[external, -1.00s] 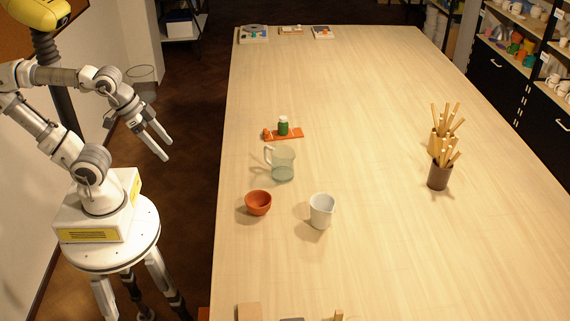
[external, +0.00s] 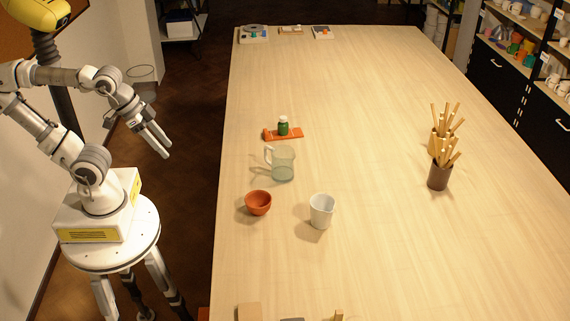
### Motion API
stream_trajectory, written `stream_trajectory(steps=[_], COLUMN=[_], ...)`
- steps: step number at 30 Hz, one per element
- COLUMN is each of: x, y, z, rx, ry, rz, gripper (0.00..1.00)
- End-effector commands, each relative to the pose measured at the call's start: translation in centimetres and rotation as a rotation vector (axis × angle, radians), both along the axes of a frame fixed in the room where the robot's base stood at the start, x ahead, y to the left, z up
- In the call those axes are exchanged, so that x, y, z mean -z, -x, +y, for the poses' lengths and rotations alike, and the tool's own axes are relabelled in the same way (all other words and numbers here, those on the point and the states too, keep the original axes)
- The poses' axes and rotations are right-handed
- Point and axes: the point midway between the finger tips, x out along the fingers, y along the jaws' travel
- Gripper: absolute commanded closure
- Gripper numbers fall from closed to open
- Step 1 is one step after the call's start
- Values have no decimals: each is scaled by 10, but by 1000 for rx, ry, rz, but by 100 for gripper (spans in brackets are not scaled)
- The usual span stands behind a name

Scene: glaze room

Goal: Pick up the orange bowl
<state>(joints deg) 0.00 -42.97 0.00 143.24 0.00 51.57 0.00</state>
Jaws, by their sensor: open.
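The orange bowl (external: 258,203) stands upright on the wooden table near its left edge. It looks empty, and nothing touches it. My gripper (external: 162,147) is open and empty, off the table's left side over the floor. It is up and to the left of the bowl in the picture, well apart from it, with its fingers pointing down and to the right.
A clear glass jug (external: 282,166) stands just behind the bowl, and a white cup (external: 321,211) stands to its right. A green jar (external: 283,126) is by an orange tray (external: 297,134) farther back. The table's middle is clear.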

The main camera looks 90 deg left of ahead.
Motion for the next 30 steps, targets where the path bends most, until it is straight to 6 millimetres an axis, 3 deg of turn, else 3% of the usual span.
stream_trajectory(steps=[10,14,21,30], x=[-1,-7,-21,-11], y=[-1,-13,-65,-139], z=[0,-1,-11,-34], rx=[5,51,258,566], ry=[-4,-36,-162,-302], rz=[3,29,133,265], gripper=[56,56,56,56])
